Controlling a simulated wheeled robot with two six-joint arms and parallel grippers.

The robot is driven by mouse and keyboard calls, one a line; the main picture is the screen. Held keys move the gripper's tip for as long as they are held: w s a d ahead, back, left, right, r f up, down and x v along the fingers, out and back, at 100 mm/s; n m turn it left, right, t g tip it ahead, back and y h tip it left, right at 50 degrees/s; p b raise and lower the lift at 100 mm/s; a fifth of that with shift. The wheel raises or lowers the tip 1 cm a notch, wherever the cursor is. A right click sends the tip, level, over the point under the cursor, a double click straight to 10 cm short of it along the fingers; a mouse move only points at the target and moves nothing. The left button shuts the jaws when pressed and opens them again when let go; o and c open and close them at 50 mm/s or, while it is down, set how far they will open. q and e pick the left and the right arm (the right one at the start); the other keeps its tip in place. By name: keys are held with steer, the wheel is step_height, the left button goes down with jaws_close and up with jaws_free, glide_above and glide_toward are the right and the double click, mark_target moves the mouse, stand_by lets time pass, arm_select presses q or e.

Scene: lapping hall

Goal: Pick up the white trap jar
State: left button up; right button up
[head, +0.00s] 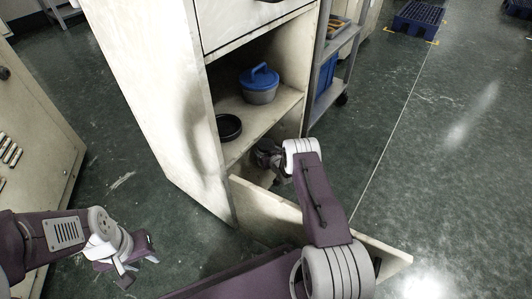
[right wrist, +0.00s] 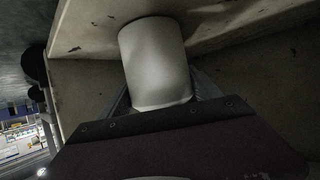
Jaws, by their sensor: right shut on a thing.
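The white trap jar (right wrist: 155,62) is a plain white cylinder in the right wrist view, inside the cabinet's lower compartment. My right gripper (right wrist: 158,105) is shut on it, with a grey finger on each side of its near end. In the head view my right gripper (head: 268,155) reaches into the lower compartment under the shelf, and I cannot make out the jar there. My left gripper (head: 138,268) is at the lower left above the floor, empty, its fingers apart.
The cream cabinet (head: 150,90) has an open lower flap (head: 375,248) under my right arm. Its shelf (head: 275,118) holds a blue-lidded pot (head: 259,88) and a black round dish (head: 229,128). A grey cart (head: 335,60) stands beside it.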

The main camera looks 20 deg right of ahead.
mark_target(265, 142)
step_height(265, 142, up, 5)
steer(key=p, duration=0.4)
steer(key=shift+r, duration=0.15)
steer(key=s+d+r+p, duration=0.5)
steer(key=s+d+p, duration=0.2)
steer(key=p, duration=1.1)
steer(key=shift+v, duration=1.15)
